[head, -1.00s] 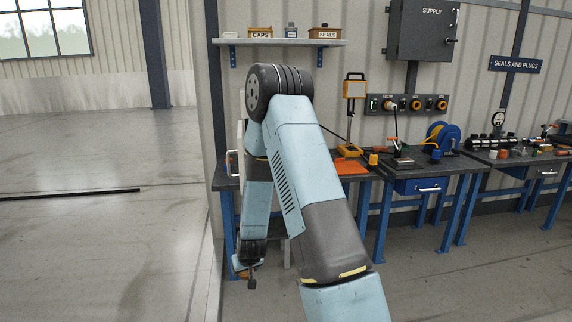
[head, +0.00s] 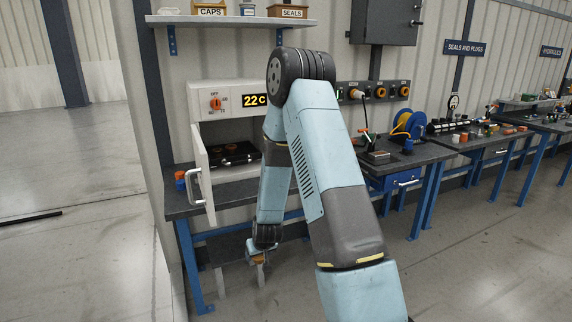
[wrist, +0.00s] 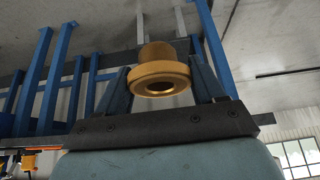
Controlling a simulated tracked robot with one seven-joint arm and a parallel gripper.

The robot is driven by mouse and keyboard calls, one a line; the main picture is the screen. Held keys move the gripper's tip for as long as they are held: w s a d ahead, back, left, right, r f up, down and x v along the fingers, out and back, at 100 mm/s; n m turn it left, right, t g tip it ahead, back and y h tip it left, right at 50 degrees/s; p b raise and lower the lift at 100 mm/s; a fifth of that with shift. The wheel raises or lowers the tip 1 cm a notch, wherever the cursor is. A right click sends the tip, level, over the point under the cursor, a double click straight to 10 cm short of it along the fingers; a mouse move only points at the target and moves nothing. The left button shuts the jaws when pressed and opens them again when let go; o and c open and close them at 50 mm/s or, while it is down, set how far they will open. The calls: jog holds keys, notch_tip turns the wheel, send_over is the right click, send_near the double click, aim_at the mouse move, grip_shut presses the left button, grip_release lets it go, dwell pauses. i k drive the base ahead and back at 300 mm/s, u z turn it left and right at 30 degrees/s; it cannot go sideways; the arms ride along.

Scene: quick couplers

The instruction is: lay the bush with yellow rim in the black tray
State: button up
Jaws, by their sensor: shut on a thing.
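A brass-coloured flanged bush (wrist: 160,73) is between the two fingers of my gripper (wrist: 165,85) in the wrist view, its round opening facing the camera. I cannot make out a separate yellow rim colour on it. In the head view my gripper (head: 261,258) hangs low in front of the bench, below its top, with a small yellowish bit showing at its tip. A black tray (head: 222,162) lies inside a white oven (head: 205,89) on the bench, below and left of my arm's elbow. My arm hides the oven's right side.
The oven door (head: 203,175) stands open towards me, with a white handle at its left. Red and blue cups (head: 180,181) stand left of it on the bench (head: 181,207). A shelf (head: 230,21) runs above.

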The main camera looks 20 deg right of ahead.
aim_at(244, 156)
jog(key=z, duration=0.2)
jog(key=i, duration=0.85)
jog(key=z, duration=0.35)
